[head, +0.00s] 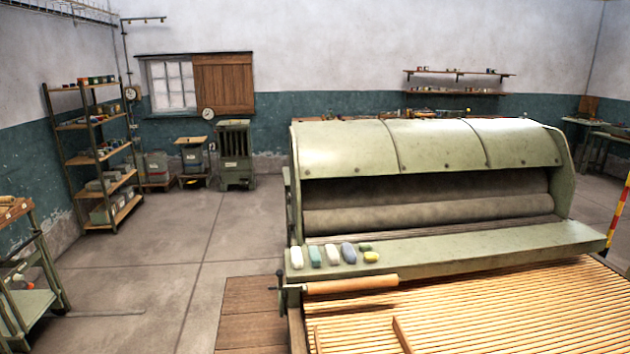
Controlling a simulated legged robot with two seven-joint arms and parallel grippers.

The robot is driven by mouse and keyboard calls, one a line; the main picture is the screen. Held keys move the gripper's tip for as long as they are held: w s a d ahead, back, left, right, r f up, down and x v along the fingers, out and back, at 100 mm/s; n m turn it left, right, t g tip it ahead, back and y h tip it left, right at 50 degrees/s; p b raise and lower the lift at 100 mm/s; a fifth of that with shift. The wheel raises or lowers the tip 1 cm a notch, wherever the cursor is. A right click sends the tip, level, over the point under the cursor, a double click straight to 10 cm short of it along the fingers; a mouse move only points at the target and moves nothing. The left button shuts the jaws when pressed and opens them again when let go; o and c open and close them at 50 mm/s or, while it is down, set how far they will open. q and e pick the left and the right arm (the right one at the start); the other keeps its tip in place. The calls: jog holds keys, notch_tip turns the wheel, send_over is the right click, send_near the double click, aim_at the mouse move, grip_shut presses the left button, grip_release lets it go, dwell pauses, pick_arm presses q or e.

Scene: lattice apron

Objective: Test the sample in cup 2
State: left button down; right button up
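Neither of my grippers shows in the head view. I cannot make out a cup marked 2 or any sample cup. A large pale green machine (430,145) with dark rollers (430,205) under its hood fills the right half. Its slatted lattice apron (500,305) runs out at the front. On the green ledge (480,244) lie several small pieces, among them a white one (297,257), a green one (315,257), a blue-grey one (349,253) and a yellow one (372,257). A wooden roller (350,285) sits below the ledge's left end.
A shelf rack (95,155) with boxes stands by the left wall. A trolley (30,300) is cut off at the left edge. Green floor-standing equipment (235,155) is at the back wall. A wooden platform (248,315) lies left of the machine. The concrete floor (160,260) between is clear.

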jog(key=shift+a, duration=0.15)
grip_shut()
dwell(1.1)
